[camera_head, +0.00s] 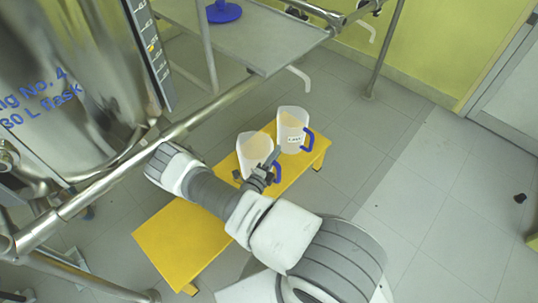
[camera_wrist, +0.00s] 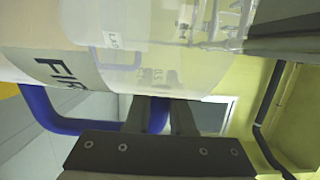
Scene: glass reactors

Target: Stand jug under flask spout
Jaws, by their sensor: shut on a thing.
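A clear jug (camera_head: 252,150) with a blue handle is at the yellow bench, its lower part partly hidden by my gripper. My gripper (camera_head: 266,172) is shut on its blue handle. In the wrist view the fingers (camera_wrist: 160,115) close around the blue handle (camera_wrist: 50,112), and the held jug (camera_wrist: 30,60) shows a label starting "FIR". I cannot tell whether its base touches the bench. A second clear jug (camera_head: 293,130) with a label and blue handle stands just beyond it. The large flask (camera_head: 70,90), marked "30 L flask", is at upper left; its spout is not visible.
The yellow bench (camera_head: 160,240) is bare at its near left end. A metal frame rail (camera_head: 110,178) runs diagonally between the flask and my arm. A grey shelf (camera_head: 240,40) is above, carrying a blue object (camera_head: 223,11).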

